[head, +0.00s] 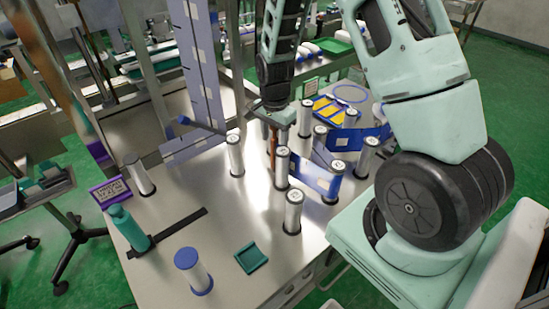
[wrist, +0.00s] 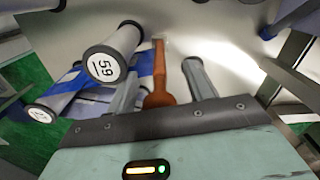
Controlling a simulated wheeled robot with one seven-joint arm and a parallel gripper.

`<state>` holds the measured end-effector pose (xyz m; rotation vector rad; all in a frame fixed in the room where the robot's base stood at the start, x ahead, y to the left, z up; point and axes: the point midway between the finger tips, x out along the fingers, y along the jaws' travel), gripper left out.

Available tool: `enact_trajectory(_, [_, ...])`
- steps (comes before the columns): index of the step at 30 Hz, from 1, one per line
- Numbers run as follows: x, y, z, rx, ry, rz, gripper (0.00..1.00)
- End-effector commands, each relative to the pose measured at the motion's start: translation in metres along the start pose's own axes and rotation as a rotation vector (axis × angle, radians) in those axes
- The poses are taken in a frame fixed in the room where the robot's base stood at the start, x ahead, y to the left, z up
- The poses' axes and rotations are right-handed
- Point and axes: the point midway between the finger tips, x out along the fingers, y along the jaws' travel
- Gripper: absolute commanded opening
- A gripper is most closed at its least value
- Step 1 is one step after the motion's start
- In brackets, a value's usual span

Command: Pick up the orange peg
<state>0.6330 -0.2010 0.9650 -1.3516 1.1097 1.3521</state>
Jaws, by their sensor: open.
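The orange peg (wrist: 157,82) is a slim orange-brown rod with a wider collar at the end nearest the wrist camera. In the wrist view it lies between the two grey fingers of my gripper (wrist: 163,70), with a gap to the right finger. In the head view the peg (head: 273,143) shows as a thin upright strip under my gripper (head: 277,128), partly hidden by the fingers and a nearby roller. My gripper is open around the peg. I cannot tell whether the left finger touches it.
Several white numbered rollers stand close by, including one (wrist: 112,52) marked 59 beside my gripper. Blue panels (head: 315,178) sit among them. A teal bottle (head: 128,228), a blue-capped cylinder (head: 194,272) and a teal tray (head: 251,258) stand toward the front of the metal table (head: 225,225).

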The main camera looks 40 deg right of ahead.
Motion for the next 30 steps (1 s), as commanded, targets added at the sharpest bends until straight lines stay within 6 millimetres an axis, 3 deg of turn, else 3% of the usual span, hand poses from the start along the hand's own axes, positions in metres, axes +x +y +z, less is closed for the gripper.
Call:
enact_trajectory(6, [0.001,0.000,0.000,0.000,0.000,0.000,0.49])
enact_trajectory(11, [0.000,0.000,0.000,0.000,0.000,0.000,0.05])
enact_trajectory(12, [0.000,0.000,0.000,0.000,0.000,0.000,0.00])
enact_trajectory(23, [-0.006,-0.001,0.000,0.000,0.001,-0.002,0.00])
enact_trajectory(30, [-0.046,-0.002,0.000,0.000,0.003,-0.007,0.00])
